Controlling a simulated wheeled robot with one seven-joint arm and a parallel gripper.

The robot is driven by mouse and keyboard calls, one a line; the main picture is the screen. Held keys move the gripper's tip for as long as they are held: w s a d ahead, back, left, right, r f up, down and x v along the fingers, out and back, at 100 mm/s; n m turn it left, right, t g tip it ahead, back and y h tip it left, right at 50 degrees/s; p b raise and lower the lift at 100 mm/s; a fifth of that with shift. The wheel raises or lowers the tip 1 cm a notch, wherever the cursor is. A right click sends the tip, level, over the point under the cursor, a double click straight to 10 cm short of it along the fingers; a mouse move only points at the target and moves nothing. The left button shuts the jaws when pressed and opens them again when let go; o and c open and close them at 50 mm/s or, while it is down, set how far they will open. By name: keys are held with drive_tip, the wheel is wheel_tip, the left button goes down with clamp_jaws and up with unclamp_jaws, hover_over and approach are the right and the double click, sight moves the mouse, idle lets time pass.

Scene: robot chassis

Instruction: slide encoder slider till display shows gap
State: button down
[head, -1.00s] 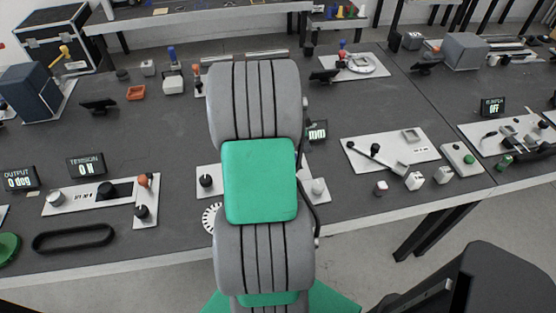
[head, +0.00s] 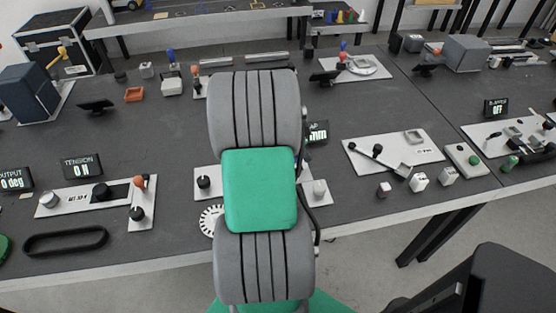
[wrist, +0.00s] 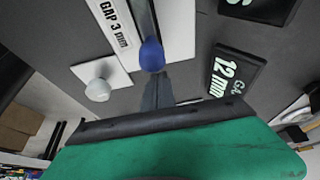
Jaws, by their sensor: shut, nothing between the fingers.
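In the wrist view a blue slider knob (wrist: 152,54) sits on a dark rail in a white plate (wrist: 180,30). A label on the plate reads "GAP 3 mm" (wrist: 114,24). The gap display (wrist: 228,74) beside it reads 12 mm. My gripper (wrist: 156,80) is shut and empty, its fingertips right at the knob's near side; I cannot tell whether they touch it. In the head view my arm hides the slider and most of the plate (head: 208,195); only part of the display (head: 318,132) shows.
A white round knob (wrist: 98,90) stands close beside the plate in the wrist view. In the head view a black knob (head: 203,182) is left of my arm. The tension station (head: 75,198) is further left; a plate with a lever (head: 392,155) is to the right.

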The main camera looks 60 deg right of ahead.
drive_tip(key=shift+w+a, duration=0.3)
drive_tip(key=shift+w+a+b, duration=0.3)
drive_tip(key=shift+w+a, duration=0.1)
idle(1.9)
drive_tip(key=shift+s+d, duration=0.45)
drive_tip(key=shift+r, duration=0.1)
wheel_tip(320, 180, up, 8)
drive_tip(key=p, duration=0.4)
drive_tip(key=shift+p, duration=0.4)
